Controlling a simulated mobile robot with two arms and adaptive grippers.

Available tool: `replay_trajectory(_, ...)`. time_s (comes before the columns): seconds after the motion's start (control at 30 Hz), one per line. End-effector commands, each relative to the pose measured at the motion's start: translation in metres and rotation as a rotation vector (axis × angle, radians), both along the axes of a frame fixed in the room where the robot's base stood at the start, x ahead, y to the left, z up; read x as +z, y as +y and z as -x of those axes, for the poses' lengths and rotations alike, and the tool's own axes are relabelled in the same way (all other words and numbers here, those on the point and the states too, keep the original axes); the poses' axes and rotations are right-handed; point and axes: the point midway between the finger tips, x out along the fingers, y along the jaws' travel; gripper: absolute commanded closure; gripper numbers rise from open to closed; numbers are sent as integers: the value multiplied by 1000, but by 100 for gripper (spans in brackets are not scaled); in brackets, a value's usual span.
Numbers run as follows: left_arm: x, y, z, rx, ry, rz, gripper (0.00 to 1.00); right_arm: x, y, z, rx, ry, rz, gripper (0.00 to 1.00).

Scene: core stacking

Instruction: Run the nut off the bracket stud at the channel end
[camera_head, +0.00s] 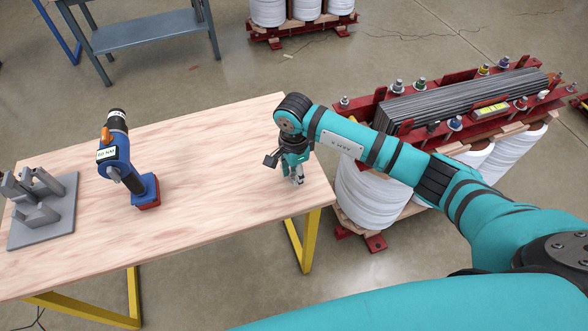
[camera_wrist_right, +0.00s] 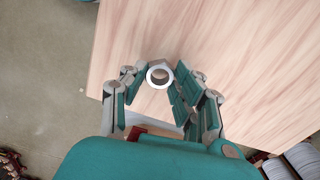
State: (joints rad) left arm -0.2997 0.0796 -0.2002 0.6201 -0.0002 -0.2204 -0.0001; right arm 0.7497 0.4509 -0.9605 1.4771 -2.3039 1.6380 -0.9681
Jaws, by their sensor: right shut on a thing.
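My right gripper (camera_head: 296,180) is low over the right end of the wooden table, pointing down. In the right wrist view its fingers (camera_wrist_right: 160,78) are shut on a grey metal nut (camera_wrist_right: 160,75), whose round hole faces the camera. I cannot tell whether the nut touches the table. The red channel (camera_head: 366,109) of the core frame lies to the right, behind my right arm. Several studs with nuts stand along it, one at its near left end (camera_head: 344,101). I cannot tell which is the bracket stud. My left gripper is not in view.
A blue power tool (camera_head: 117,155) stands on the table (camera_head: 215,150). A grey fixture (camera_head: 42,212) with upright posts is at the table's left end. White coils (camera_head: 368,195) sit under the core beside the table's right edge. The table's middle is clear.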

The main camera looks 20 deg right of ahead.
Motion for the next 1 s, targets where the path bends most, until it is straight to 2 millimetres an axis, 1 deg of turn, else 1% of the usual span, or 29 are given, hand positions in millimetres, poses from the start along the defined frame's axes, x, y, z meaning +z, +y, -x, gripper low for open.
replay_trajectory(0.03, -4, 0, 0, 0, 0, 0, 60, -5, 0, 0, 0, 0, -1, 100)
replay_trajectory(0.1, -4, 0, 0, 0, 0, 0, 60, -7, 0, 0, 0, 0, -1, 100)
replay_trajectory(0.4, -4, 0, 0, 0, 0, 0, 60, -7, 0, 0, 1, -1, 0, 100)
replay_trajectory(0.43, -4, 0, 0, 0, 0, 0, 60, -7, 0, 0, 1, -1, 0, 67)
replay_trajectory(0.6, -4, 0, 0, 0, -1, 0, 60, -7, 0, 0, 1, -1, 0, 45)
replay_trajectory(0.87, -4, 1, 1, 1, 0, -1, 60, -7, 0, 0, 1, -1, 0, 44)
replay_trajectory(0.97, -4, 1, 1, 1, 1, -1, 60, -2, 0, -1, 0, -2, 0, 44)
replay_trajectory(1.0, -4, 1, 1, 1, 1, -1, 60, 3, 0, -1, 0, -3, 0, 44)
